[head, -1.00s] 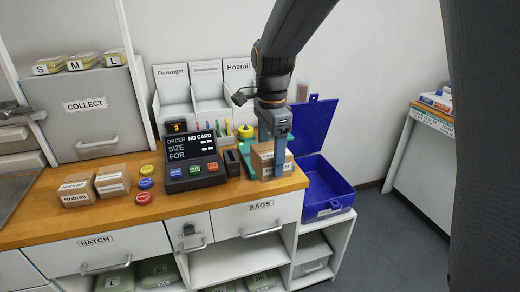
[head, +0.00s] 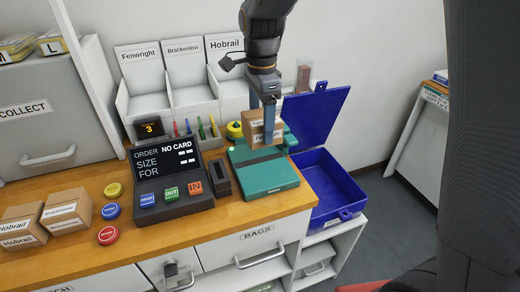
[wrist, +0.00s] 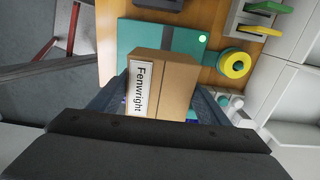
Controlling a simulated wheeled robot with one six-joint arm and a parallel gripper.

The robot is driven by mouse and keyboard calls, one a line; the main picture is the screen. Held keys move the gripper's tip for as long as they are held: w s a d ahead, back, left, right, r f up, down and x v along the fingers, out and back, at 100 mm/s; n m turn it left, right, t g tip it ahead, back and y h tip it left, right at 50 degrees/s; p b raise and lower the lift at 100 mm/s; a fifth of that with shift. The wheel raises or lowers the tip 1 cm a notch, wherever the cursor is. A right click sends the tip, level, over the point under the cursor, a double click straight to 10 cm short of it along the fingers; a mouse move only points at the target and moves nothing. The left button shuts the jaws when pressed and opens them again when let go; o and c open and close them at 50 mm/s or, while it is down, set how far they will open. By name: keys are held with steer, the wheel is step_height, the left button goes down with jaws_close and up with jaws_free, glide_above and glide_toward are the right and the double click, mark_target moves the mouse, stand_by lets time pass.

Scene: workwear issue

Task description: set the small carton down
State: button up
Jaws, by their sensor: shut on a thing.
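My gripper (head: 269,122) is shut on a small brown carton (head: 256,134) near the back right of the wooden counter. In the wrist view the carton (wrist: 178,85) sits between my fingers, and its white label reads Fenwright. The carton appears to be held above the far part of a teal flat device (head: 262,178); I cannot tell if it touches anything. Two more cartons, a Hobrail carton (head: 22,226) and a second labelled carton (head: 68,212), sit at the counter's left.
An open blue box (head: 325,190) stands right of the counter. An order terminal (head: 165,175) and coloured buttons (head: 112,211) are left of the teal device. Labelled trays (head: 185,80) and a yellow tape roll (head: 234,130) are behind. Bare counter lies along the front edge.

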mark_target(261, 117)
steer(key=shift+s+f+p, duration=0.1)
steer(key=shift+f+p, duration=1.05)
steer(key=shift+f, duration=3.25)
steer(key=shift+f, duration=0.15)
steer(key=o, duration=1.2)
step_height(261, 117, up, 12)
steer(key=b, duration=0.3)
steer(key=shift+b, duration=0.35)
steer(key=s+d+f+n, duration=0.4)
steer(key=s+d+n, duration=0.3)
steer(key=s+d+f+n+t, duration=0.1)
steer(key=s+d+f+n, duration=0.4)
steer(key=s+d+n, duration=0.2)
steer(key=shift+s+d+f+n+t, duration=0.3)
steer(key=shift+s+n, duration=0.1)
steer(key=shift+s, duration=0.2)
